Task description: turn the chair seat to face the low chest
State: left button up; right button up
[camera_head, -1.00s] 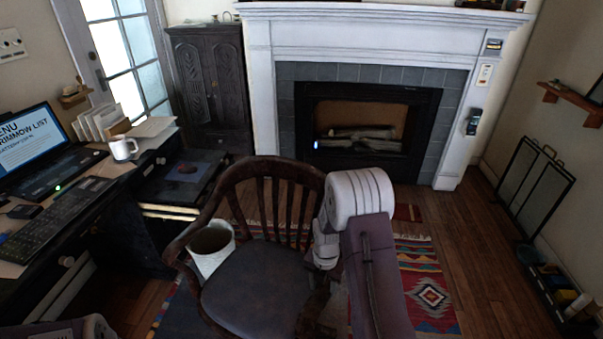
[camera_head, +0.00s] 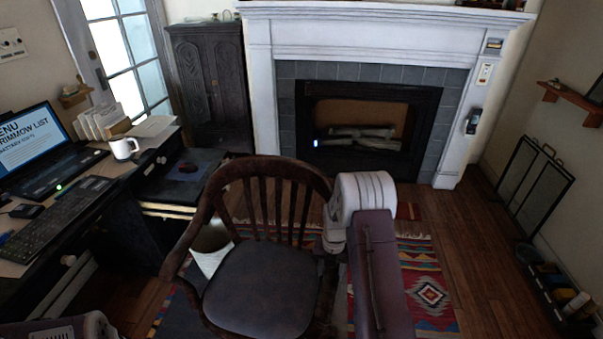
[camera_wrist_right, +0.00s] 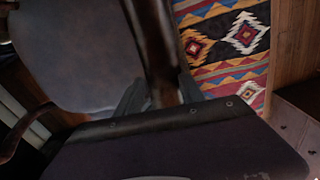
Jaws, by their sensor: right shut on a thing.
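The dark wooden chair (camera_head: 262,285) stands in the middle of the head view, its curved, spindled back toward the fireplace and its grey seat toward me. A low dark chest (camera_head: 205,160) with a flat top stands beyond the chair's left side, by the desk. My right arm reaches to the chair's right side; its gripper is mostly hidden in the head view. In the right wrist view my right gripper (camera_wrist_right: 160,95) is shut on a dark upright part of the chair (camera_wrist_right: 152,45), beside the seat. Only a piece of my left arm shows at bottom left; its gripper is out of view.
The desk (camera_head: 110,185) with laptop and mug is at left. A white bin (camera_head: 211,250) stands behind the chair's left arm. A patterned rug (camera_head: 425,285) lies under and right of the chair. A fireplace (camera_head: 365,125) is behind; bare floor (camera_head: 485,260) is at right.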

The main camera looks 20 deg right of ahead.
jog(key=o, duration=2.1)
notch_tip(320, 180, up, 10)
jog(key=p, duration=0.9)
jog(key=shift+r, duration=0.15)
jog(key=shift+s, duration=0.1)
jog(key=shift+f, duration=0.2)
